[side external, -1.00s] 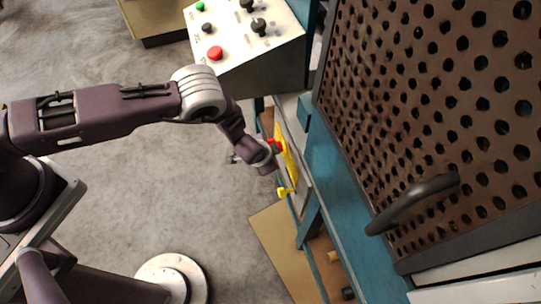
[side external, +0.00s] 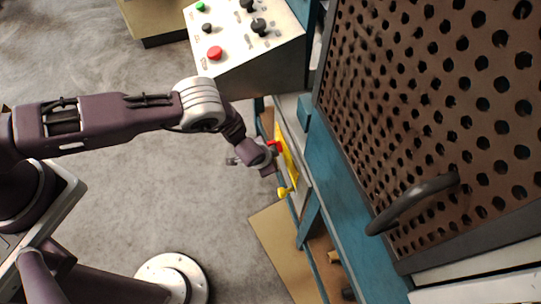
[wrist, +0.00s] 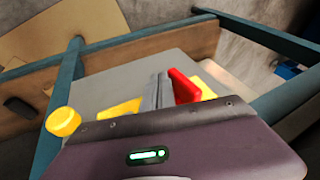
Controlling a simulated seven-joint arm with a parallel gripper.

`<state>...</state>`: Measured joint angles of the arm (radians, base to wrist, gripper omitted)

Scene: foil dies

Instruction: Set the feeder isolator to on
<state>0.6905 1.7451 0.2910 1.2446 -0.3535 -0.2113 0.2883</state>
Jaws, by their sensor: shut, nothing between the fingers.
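The feeder isolator has a red handle (wrist: 183,88) on a yellow plate (wrist: 118,110) fixed to a pale panel. In the side external view, the red handle (side external: 275,144) shows just above my gripper (side external: 274,171) in the picture, on the yellow plate (side external: 288,157). In the wrist view, my gripper (wrist: 157,92) is shut and empty, its fingers standing just left of the red handle. I cannot tell whether they touch it. The handle's lower end is hidden behind my gripper body, and its on or off marking cannot be read.
A yellow knob (side external: 283,192) sticks out beside the plate and shows in the wrist view (wrist: 63,122). A blue frame (side external: 330,185) and a perforated brown guard with a dark handle (side external: 415,200) stand right. A control box (side external: 250,45) is above.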

